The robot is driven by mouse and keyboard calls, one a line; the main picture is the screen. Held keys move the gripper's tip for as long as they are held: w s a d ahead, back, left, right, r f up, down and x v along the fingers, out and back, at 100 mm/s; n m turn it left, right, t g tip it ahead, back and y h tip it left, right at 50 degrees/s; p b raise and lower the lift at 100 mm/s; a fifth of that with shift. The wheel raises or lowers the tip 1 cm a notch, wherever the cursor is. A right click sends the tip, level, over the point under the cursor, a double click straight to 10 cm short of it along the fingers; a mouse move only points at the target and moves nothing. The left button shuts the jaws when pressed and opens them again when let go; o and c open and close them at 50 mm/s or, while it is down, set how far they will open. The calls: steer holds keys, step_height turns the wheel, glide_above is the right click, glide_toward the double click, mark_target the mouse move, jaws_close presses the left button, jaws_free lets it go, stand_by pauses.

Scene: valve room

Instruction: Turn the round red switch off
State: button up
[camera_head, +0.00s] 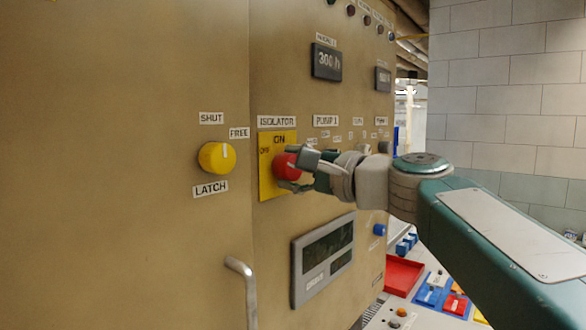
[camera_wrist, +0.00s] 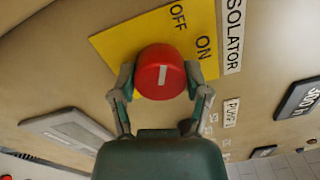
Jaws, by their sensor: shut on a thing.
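The round red switch (camera_head: 286,167) sits on a yellow plate (camera_head: 268,188) under the ISOLATOR label, with ON at the top and OFF at the left. In the wrist view the red switch (camera_wrist: 160,72) shows a white line that points up in the picture, nearer to the OFF word than to ON. My gripper (camera_head: 291,172) is shut on the red switch. In the wrist view the fingers of my gripper (camera_wrist: 160,76) stand on either side of it. In the head view the fingers hide part of the switch.
A yellow knob (camera_head: 215,157) marked SHUT, FREE and LATCH is left of the plate. A grey-framed panel (camera_head: 324,259) is below, and a metal handle (camera_head: 245,285) sticks out at lower left. A red tray (camera_head: 403,275) and colored switches lie at lower right.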

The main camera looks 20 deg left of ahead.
steer(key=n, duration=0.5)
steer(key=shift+a+f, duration=0.1)
steer(key=shift+f, duration=0.3)
stand_by(0.3)
steer(key=o, duration=1.1)
steer(key=shift+o, duration=0.2)
steer(key=shift+a, duration=0.1)
steer(key=shift+r, duration=0.25)
steer(key=shift+s+d, duration=0.1)
steer(key=shift+d, duration=0.3)
steer(key=v, duration=1.1)
steer(key=shift+d+f, duration=0.1)
steer(key=shift+f, duration=0.05)
